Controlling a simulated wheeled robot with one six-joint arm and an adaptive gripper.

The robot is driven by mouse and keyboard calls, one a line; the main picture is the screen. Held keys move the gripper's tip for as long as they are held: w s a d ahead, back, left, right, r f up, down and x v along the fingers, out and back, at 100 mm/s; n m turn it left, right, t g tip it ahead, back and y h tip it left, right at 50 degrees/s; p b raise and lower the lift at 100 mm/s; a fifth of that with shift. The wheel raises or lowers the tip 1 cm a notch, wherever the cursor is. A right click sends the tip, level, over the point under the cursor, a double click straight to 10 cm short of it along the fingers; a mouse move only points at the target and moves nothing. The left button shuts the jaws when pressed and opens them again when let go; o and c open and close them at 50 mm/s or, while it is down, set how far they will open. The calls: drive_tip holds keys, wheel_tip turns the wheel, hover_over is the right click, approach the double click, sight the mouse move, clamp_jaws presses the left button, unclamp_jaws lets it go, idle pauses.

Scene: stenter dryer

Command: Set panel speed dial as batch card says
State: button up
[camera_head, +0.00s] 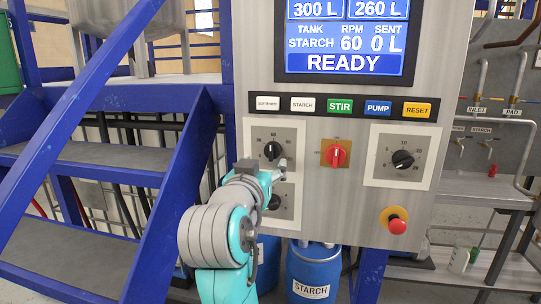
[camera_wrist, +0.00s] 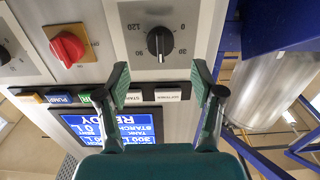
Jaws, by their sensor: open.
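A grey control panel (camera_head: 320,205) carries several controls. A black dial (camera_head: 272,150) is at its upper left on a white-framed plate; a second black dial (camera_head: 273,202) below it is partly hidden by my arm. Another black dial (camera_head: 402,159) is at the right. The wrist view is upside down and shows a black dial (camera_wrist: 160,42) with a numbered scale, including 120 and 0, just beyond my fingers. My gripper (camera_wrist: 162,80) is open and empty, its fingers spread either side of that dial's line, apart from it. No batch card is recognisable.
A screen (camera_head: 345,62) reads READY, STARCH, RPM 60, SENT 0 L. Labelled buttons (camera_head: 340,106) run below it. A red rotary switch (camera_head: 336,154) and red emergency button (camera_head: 396,226) stick out nearby. Blue stairs (camera_head: 180,165) stand left; a blue starch drum (camera_head: 312,270) stands underneath.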

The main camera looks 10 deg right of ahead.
sight(270, 155)
drive_tip(key=x, duration=0.7)
drive_tip(key=shift+w, duration=0.1)
drive_tip(key=c, duration=1.1)
